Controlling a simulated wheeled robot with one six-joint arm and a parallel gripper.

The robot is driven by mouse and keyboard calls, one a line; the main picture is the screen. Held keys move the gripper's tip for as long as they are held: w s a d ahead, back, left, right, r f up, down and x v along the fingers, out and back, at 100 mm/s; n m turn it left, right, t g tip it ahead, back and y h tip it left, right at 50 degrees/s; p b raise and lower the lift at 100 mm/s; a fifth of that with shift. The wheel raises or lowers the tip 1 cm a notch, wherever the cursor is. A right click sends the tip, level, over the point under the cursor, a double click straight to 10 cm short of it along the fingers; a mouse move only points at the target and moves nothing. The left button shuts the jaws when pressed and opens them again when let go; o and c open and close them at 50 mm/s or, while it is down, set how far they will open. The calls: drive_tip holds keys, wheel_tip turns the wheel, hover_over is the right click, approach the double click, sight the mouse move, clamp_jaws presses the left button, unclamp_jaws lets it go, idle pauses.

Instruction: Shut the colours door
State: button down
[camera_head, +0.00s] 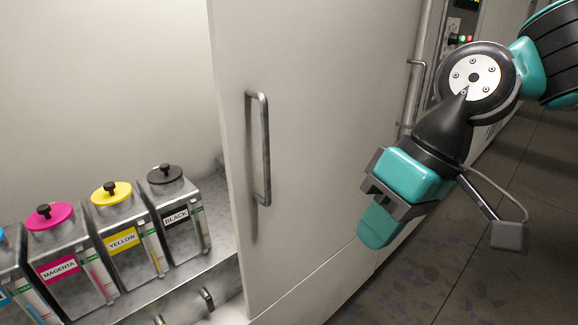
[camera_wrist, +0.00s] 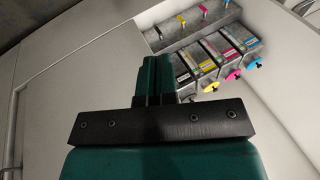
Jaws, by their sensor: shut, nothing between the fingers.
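The colours door (camera_head: 310,120) is a pale panel with a grey vertical bar handle (camera_head: 264,150). It stands to the right of an open compartment (camera_head: 110,70), so the colours inside are uncovered. In the compartment stand a magenta tank (camera_head: 62,262), a yellow tank (camera_head: 125,238) and a black tank (camera_head: 180,215), with a cyan one cut off at the left edge. My gripper (camera_head: 378,228) is shut and empty, in front of the panel and right of the handle, apart from the handle. In the wrist view my fingers (camera_wrist: 155,65) are together, with the tanks (camera_wrist: 215,58) beyond them.
Farther right is another bar handle (camera_head: 413,95) and a control panel with red and green buttons (camera_head: 462,39). Below the tanks is a ledge with small handles (camera_head: 207,299). The dark floor (camera_head: 450,260) at the right is clear.

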drive_tip(key=w+a+r+m+g+y+p, duration=0.15)
drive_tip(key=w+p, duration=0.35)
drive_tip(key=w, duration=0.7)
drive_tip(key=w+a+r+g+y+p, duration=0.15)
drive_tip(key=w+p, duration=0.35)
drive_tip(key=w, duration=0.7)
drive_tip(key=p, duration=0.4)
hover_over(281, 190)
drive_tip(key=s+d, duration=0.4)
drive_tip(key=s, duration=0.1)
wheel_tip(281, 190, down, 12)
drive_tip(key=shift+g, duration=0.4)
drive_tip(key=shift+s+a+f+p, duration=0.1)
drive_tip(key=shift+s+a+p, duration=0.2)
drive_tip(key=shift+a, duration=0.35)
drive_tip(key=shift+s+a+r+p, duration=0.15)
drive_tip(key=shift+a+p, duration=0.2)
drive_tip(key=shift+a, duration=0.25)
drive_tip(key=shift+s+a+f+p, duration=0.15)
drive_tip(key=shift+s+a+p, duration=0.15)
drive_tip(key=shift+a, duration=0.35)
drive_tip(key=shift+a, duration=0.1)
